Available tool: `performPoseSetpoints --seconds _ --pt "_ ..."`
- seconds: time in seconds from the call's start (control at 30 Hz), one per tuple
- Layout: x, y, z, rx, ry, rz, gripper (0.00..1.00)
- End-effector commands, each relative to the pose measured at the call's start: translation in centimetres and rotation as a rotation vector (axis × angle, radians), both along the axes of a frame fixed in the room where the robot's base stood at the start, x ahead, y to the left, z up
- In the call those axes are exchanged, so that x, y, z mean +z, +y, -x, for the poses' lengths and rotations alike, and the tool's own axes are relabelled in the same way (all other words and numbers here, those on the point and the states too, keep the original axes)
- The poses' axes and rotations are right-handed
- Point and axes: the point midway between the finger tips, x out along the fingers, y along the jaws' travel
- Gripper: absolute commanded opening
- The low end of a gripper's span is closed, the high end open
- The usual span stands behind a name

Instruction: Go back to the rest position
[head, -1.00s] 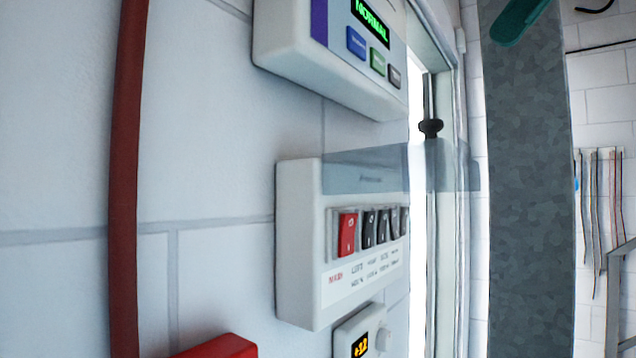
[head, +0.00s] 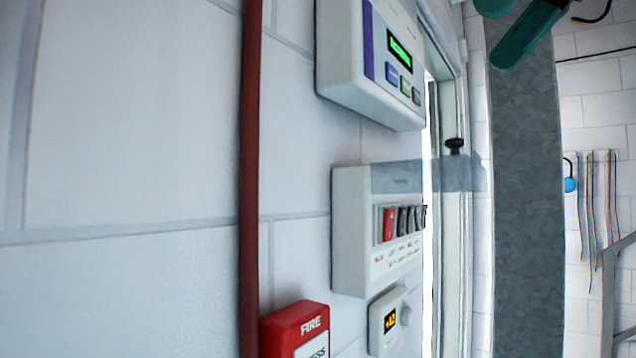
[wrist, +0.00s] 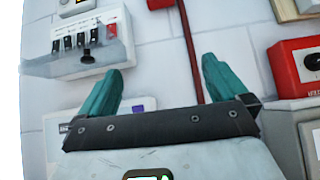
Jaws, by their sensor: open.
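My gripper (wrist: 158,85) shows in the wrist view with its two teal fingers wide apart and nothing between them. Behind the gap are white wall tiles and a thin red pipe (wrist: 188,45). In the head view, teal parts of my gripper (head: 530,35) show at the top right edge, in front of a grey mottled column. They are apart from the wall boxes there. The rest of my arm is out of the head view.
A white switch box (head: 350,230) with a clear cover (head: 425,177) and a row of rocker switches sits on the left wall. Above it is a display panel (head: 345,60). Below are a small dial unit (head: 378,335) and a red fire box (head: 290,322). The grey column (head: 525,180) stands right.

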Motion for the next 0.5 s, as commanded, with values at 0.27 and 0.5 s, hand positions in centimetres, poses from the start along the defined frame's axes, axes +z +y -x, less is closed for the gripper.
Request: performPoseSetpoints --seconds 0.27,0.5 --pt "-3.0 -1.3 -3.0 -0.014 0.006 -0.057 1.00" --pt "-8.1 -2.9 -7.2 -0.050 0.022 -0.136 1.00"
